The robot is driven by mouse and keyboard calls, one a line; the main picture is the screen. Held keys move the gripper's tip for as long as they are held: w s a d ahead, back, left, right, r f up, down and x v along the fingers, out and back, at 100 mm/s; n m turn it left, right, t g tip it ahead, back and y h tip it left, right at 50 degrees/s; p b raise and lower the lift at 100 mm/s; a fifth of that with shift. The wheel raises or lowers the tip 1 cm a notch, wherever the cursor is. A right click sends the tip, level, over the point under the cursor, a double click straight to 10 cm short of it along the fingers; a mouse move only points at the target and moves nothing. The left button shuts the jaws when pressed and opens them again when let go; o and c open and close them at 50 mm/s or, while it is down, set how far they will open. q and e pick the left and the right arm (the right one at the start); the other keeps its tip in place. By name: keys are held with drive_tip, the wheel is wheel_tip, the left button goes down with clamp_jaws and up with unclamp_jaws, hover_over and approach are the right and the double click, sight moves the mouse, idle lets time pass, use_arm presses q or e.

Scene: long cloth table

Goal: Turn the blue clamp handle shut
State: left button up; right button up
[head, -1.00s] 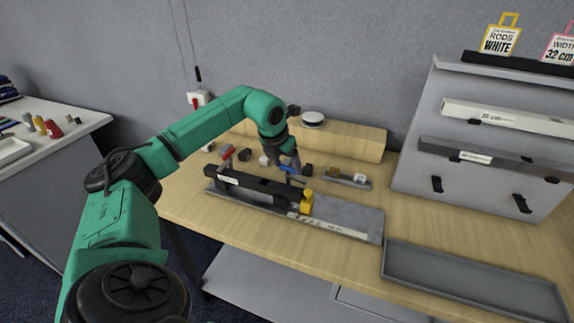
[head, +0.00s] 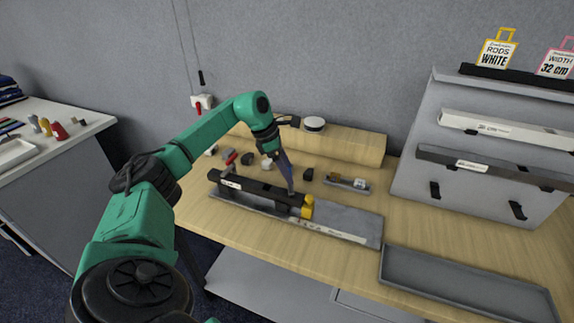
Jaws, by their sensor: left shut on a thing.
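A long black bar (head: 250,188) with a white label lies on a grey fixture plate (head: 355,218) on the wooden table. A yellow piece (head: 307,208) stands at the bar's right end. My left gripper (head: 290,187) points down at the bar, just behind and left of the yellow piece. It is shut on a slim bluish part, which I take for the blue clamp handle; the fingers hide most of it, and its exact angle cannot be told. A red handle (head: 231,158) shows near the bar's left end. My right gripper is out of view.
Small dark blocks and a little grey tray (head: 347,184) lie behind the fixture. A wooden riser (head: 345,146) bounds the back. An empty grey tray (head: 470,285) is at front right, beside a sloped rack (head: 475,185) holding bars.

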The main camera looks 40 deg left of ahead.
use_arm(q)
drive_tip(key=m, duration=0.2)
drive_tip(key=shift+w+a+r+m+g+h+p, duration=0.1)
drive_tip(key=shift+w+r+m+g+h+p, duration=0.1)
drive_tip(key=shift+m+g+h+p, duration=0.15)
drive_tip(key=shift+m+g, duration=0.45)
drive_tip(key=shift+m, duration=0.7)
drive_tip(key=shift+h, duration=0.25)
drive_tip(key=o, duration=1.3)
drive_tip(key=shift+f, duration=0.15)
drive_tip(key=shift+a, duration=0.1)
